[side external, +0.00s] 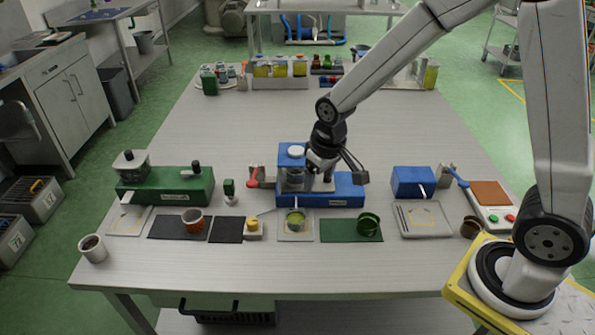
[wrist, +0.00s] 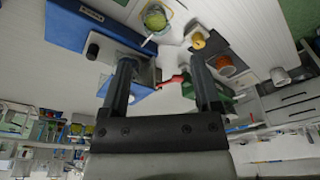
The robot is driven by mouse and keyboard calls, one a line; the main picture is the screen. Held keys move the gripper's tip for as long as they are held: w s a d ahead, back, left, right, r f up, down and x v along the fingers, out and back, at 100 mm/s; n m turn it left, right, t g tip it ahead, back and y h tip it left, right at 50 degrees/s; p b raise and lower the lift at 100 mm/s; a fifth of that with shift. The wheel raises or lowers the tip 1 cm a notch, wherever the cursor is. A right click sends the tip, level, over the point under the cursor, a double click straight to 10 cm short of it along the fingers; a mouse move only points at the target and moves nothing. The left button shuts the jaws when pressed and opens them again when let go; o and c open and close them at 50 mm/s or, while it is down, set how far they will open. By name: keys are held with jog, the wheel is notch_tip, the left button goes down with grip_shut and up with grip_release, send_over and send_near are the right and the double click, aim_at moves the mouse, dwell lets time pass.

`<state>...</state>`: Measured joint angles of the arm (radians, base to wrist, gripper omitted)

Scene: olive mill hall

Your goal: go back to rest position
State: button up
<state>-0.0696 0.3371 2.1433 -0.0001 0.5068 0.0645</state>
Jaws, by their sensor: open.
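My gripper (side external: 322,178) hangs at the blue machine (side external: 335,190) near the middle of the table, beside its raised blue part with a white round top. In the wrist view my gripper (wrist: 160,68) has its two dark fingers spread apart, with nothing held between them. The blue machine (wrist: 75,28) lies to the upper left there, close to the left finger. Behind the fingers a red handle (wrist: 172,80) shows. Whether a finger touches the machine I cannot tell. My arm reaches in from the right side and partly hides the machine.
A green machine (side external: 170,187) stands at the left. The table's middle back is clear.

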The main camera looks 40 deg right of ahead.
jog(key=s+d+r, duration=0.1)
jog(key=s+d, duration=0.1)
jog(key=s, duration=0.9)
jog(key=shift+d+t, duration=0.35)
jog(key=shift+t, duration=0.05)
